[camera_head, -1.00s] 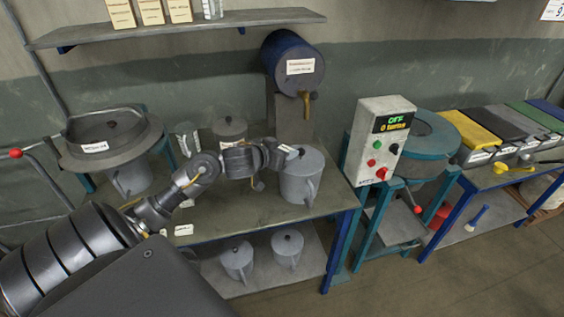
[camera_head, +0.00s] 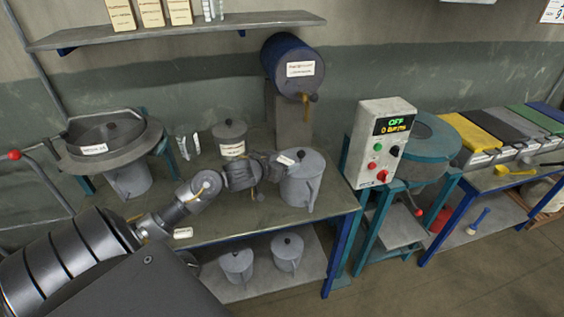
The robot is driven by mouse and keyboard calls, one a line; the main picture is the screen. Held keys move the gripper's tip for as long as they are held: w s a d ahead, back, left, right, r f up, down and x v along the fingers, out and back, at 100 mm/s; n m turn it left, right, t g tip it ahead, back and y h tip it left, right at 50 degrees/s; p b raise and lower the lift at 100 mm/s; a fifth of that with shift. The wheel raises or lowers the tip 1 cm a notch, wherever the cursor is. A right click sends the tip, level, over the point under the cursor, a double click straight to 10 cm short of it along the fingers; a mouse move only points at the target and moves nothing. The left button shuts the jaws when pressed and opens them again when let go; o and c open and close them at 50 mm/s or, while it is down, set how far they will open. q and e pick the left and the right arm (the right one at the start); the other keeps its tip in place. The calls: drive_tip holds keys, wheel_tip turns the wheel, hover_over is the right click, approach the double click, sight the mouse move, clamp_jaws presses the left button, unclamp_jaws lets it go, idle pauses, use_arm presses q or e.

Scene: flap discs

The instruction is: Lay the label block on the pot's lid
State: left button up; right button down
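A grey pot (camera_head: 299,194) with a handle on its right stands near the right end of the work table. Its grey lid (camera_head: 313,164) has a dark knob. A small white label block (camera_head: 286,160) shows at the lid's left side. Whether it rests on the lid or hangs just over it, I cannot tell. My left gripper (camera_head: 272,168) reaches in from the left, with its fingers at the pot's upper left, close beside the block. The fingers are too small and dark to show whether they grip it. My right gripper is out of view.
Another lidded pot (camera_head: 229,138) with a label stands behind my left arm. A blue drum with a tap (camera_head: 291,66) is behind the pot. A control box (camera_head: 381,143) stands to the right. Two more pots (camera_head: 287,252) are on the lower shelf.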

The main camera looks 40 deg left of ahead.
use_arm(q)
drive_tip(key=shift+r, duration=0.25)
drive_tip(key=p+v, duration=0.1)
drive_tip(key=v, duration=1.1)
drive_tip(key=shift+a+f, duration=0.1)
drive_tip(key=shift+f, duration=0.1)
